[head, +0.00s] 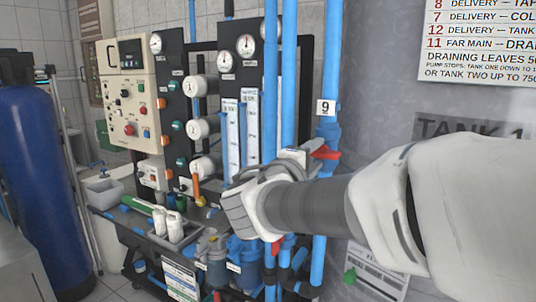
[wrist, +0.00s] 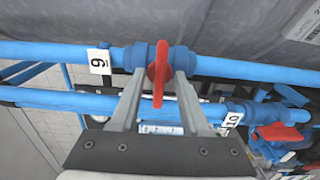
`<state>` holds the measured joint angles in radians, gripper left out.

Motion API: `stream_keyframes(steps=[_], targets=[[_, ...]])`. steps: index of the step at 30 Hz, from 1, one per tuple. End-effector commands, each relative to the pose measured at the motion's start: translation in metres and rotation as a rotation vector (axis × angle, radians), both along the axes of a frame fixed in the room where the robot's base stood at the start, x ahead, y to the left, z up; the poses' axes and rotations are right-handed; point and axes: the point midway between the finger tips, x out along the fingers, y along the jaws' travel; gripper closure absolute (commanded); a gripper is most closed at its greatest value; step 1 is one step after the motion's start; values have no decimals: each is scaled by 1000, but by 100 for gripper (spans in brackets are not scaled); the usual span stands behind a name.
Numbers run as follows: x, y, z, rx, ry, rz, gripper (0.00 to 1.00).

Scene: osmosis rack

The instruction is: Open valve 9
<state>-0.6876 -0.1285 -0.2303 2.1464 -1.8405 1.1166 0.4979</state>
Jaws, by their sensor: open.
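Valve 9 (head: 330,134) is a blue valve on an upright blue pipe at the right of the rack, below a white "9" label (head: 325,108). Its red handle (head: 325,153) sticks out across the pipe. In the wrist view the pipe runs sideways, and the red handle (wrist: 160,78) crosses it between the two fingers of my gripper (wrist: 159,80). The fingers are open, one on each side of the handle, with gaps visible. In the head view my gripper (head: 301,156) is at the handle, partly hidden by my wrist.
A parallel pipe carries valve 10 with a red handle (wrist: 277,132) and a "10" label (wrist: 232,119), close to my right finger. A grey tank (head: 385,60) stands behind the pipe. A control box (head: 128,95) and gauges are further left.

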Motion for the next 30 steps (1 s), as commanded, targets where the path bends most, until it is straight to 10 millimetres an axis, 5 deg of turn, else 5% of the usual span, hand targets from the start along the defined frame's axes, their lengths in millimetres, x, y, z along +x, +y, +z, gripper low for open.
stream_keyframes(steps=[8, 16, 30], targets=[[1, -1, 0, 0, 0, 0, 54], [1, -1, 0, 0, 0, 0, 100], [1, -1, 0, -19, 13, 0, 100]])
